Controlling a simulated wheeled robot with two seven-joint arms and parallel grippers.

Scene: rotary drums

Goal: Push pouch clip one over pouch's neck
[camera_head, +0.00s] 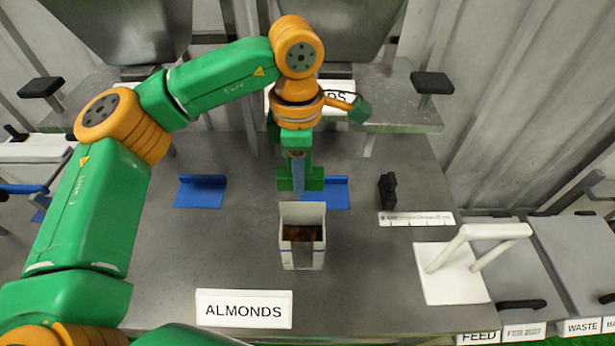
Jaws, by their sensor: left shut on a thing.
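The pouch (301,257) stands upright on the grey bench in the middle of the head view. It is white and open at the top, with brown contents showing inside. My left gripper (300,182) points down just behind and above the pouch. Its green fingers are shut on a narrow blue-grey strip (298,176), which looks like pouch clip one. The strip is upright and its lower end is near the pouch's back wall; I cannot tell whether they touch. My right gripper is out of view.
Blue angled plates stand on the bench at left (200,192) and behind the gripper (336,192). A black block (387,190), a white handled stand (452,272) and an ALMONDS sign (243,309) surround the pouch. The bench left of the pouch is clear.

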